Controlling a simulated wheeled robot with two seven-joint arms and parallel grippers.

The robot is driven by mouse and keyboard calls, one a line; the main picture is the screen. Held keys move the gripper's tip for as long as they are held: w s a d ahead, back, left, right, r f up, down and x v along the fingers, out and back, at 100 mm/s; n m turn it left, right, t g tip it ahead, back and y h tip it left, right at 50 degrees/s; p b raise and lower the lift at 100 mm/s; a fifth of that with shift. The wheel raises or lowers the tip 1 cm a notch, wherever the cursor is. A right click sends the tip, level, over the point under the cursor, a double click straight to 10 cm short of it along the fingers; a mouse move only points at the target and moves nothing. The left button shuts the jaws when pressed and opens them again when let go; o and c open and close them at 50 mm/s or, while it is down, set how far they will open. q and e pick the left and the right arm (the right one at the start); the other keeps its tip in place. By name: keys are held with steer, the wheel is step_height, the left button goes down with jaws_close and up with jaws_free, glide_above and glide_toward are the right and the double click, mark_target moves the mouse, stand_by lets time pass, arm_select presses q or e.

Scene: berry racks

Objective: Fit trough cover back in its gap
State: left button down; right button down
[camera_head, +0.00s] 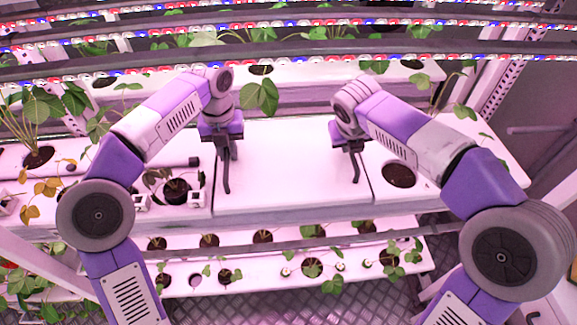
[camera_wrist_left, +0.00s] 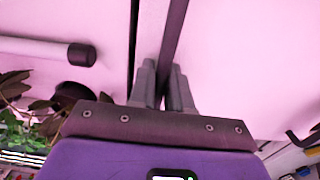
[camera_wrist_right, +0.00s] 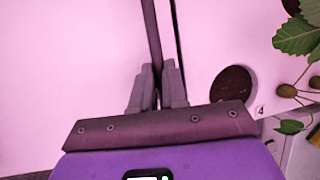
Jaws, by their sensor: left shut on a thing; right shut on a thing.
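The trough cover (camera_head: 285,170) is a plain white panel in the middle of the rack's upper trough, between two planted sections. Two dark handles stand on it, a left handle (camera_head: 226,178) and a right handle (camera_head: 355,170). My left gripper (camera_head: 229,148) is shut on the left handle; its fingers (camera_wrist_left: 165,85) pinch the dark bar in the left wrist view. My right gripper (camera_head: 351,146) is shut on the right handle, as the right wrist view (camera_wrist_right: 160,82) also shows. Thin dark seams run along both cover sides. I cannot tell whether the cover is fully seated.
The right trough section (camera_head: 425,185) has a round dark planting hole (camera_head: 398,175). A grey pipe (camera_head: 150,163) lies on the left section, near leafy plants. A lower trough (camera_head: 280,265) holds several small plants. LED strips cross above.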

arm_select(q)
steer(key=shift+f+b, duration=0.45)
steer(key=shift+f, duration=0.1)
arm_select(e)
steer(key=shift+f, duration=0.55)
arm_select(q)
steer(key=c, duration=1.1)
jaws_free()
steer(key=shift+r, duration=0.1)
arm_select(e)
steer(key=c, duration=1.1)
jaws_free()
steer(key=shift+c, duration=0.2)
arm_select(q)
steer(key=shift+o, duration=0.2)
steer(key=shift+r, duration=0.1)
arm_select(e)
steer(key=shift+r, duration=0.2)
